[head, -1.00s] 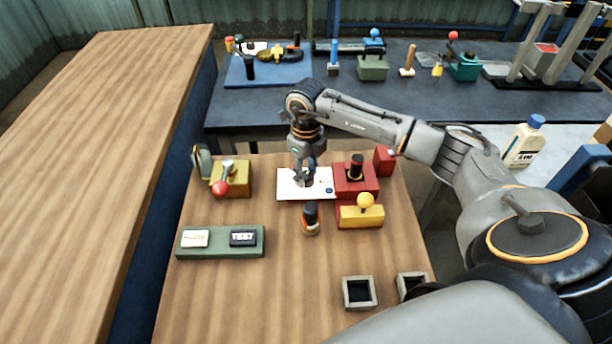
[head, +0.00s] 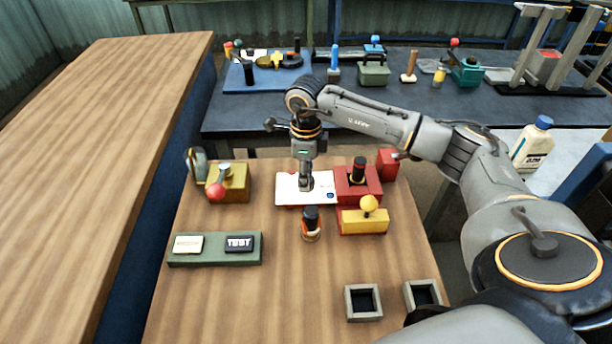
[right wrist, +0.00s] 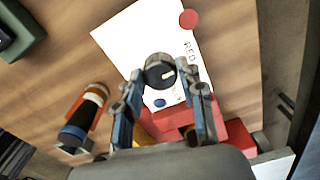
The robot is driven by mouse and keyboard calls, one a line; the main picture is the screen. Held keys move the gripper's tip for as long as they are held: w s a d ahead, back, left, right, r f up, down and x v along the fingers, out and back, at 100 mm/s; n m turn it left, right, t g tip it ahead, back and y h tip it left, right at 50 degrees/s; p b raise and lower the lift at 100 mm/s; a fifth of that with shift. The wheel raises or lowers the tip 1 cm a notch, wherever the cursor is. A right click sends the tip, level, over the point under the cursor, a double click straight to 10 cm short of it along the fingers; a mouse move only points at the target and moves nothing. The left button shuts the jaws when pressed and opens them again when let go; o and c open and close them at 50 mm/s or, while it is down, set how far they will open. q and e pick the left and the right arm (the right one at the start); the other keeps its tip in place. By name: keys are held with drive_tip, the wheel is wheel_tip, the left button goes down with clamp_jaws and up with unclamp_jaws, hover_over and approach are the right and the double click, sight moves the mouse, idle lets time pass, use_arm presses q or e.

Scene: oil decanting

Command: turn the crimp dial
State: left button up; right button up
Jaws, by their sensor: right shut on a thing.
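The crimp dial (right wrist: 160,72) is a round dark knob with a pale pointer mark, in the right wrist view. It sits on a white card (right wrist: 135,40) with a red dot, a blue dot and lettering. My right gripper (right wrist: 162,82) has its fingers on both sides of the knob and is shut on it. In the head view my right gripper (head: 307,186) points straight down over the white card (head: 290,190) and hides the dial. The pointer lies toward the side between the two dots. My left gripper is not in view.
A red block with a black knob (head: 358,170) and a yellow block with a yellow ball (head: 364,220) stand close on the right. A black-capped orange bottle (head: 311,224) stands in front. A red-ball lever box (head: 233,184) is on the left.

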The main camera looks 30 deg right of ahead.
drive_tip(key=shift+r, duration=0.1)
drive_tip(key=o, duration=1.2)
wheel_tip(320, 180, up, 12)
idle(0.3)
